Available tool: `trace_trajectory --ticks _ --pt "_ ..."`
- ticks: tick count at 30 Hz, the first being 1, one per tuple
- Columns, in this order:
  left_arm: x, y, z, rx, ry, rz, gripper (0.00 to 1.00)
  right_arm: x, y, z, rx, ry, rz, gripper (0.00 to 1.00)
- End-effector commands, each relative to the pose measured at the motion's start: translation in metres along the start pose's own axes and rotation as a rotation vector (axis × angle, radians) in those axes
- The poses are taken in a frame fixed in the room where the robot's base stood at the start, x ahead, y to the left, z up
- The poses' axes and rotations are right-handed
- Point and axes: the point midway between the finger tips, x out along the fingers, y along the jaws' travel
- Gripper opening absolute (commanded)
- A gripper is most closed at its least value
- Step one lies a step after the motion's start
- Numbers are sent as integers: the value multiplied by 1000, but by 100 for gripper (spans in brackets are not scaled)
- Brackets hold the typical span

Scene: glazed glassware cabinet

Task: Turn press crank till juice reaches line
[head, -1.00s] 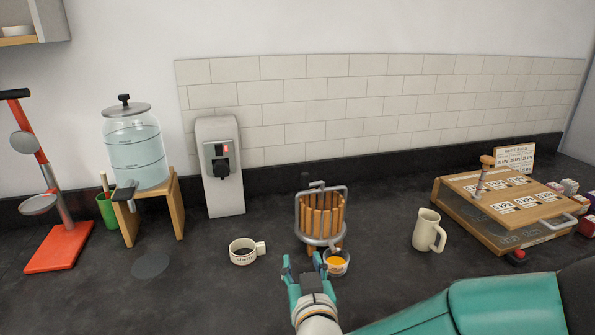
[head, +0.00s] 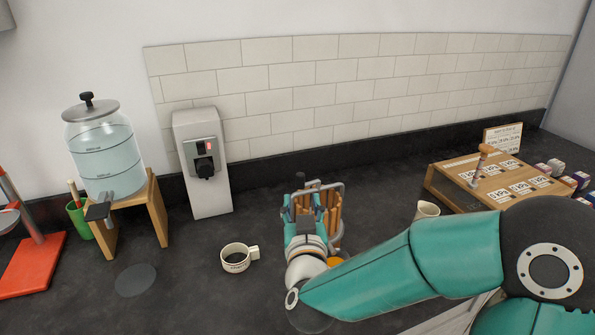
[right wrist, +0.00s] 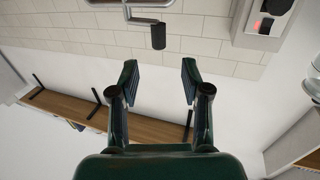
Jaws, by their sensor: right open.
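The press has a wooden slat basket in a metal frame (head: 333,212) and stands at mid-counter. Its dark crank handle (head: 300,180) sticks up behind my right gripper (head: 303,208). In the right wrist view the dark crank handle (right wrist: 158,36) hangs on a metal bar beyond the open, empty fingertips of my right gripper (right wrist: 158,72); they look apart from it. The small cup with orange juice (head: 335,261) is under the press front, mostly hidden by my right arm, so its line and level cannot be read. My left gripper is not in view.
A white labelled cup (head: 237,258) stands left of the press, and a cream jug (head: 427,210) is partly hidden behind my arm. A water dispenser (head: 105,155) on a wooden stand and a grey wall unit (head: 203,175) stand further left. A wooden board box (head: 485,182) is at right.

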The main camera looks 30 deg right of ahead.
Motion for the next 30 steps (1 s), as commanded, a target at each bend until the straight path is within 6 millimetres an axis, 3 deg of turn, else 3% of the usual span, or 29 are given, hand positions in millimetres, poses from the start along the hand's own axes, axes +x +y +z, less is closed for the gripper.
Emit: trace_trajectory --ticks 6,13,18,27,30 --pt "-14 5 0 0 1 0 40 49 3 -1 -1 -2 6 47" --pt "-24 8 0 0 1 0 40 86 2 -1 -1 -1 4 47" --pt "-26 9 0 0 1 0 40 98 2 0 0 -1 2 47" --pt "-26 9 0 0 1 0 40 100 2 1 0 0 1 47" --pt "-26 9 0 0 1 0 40 100 2 0 0 0 1 34"
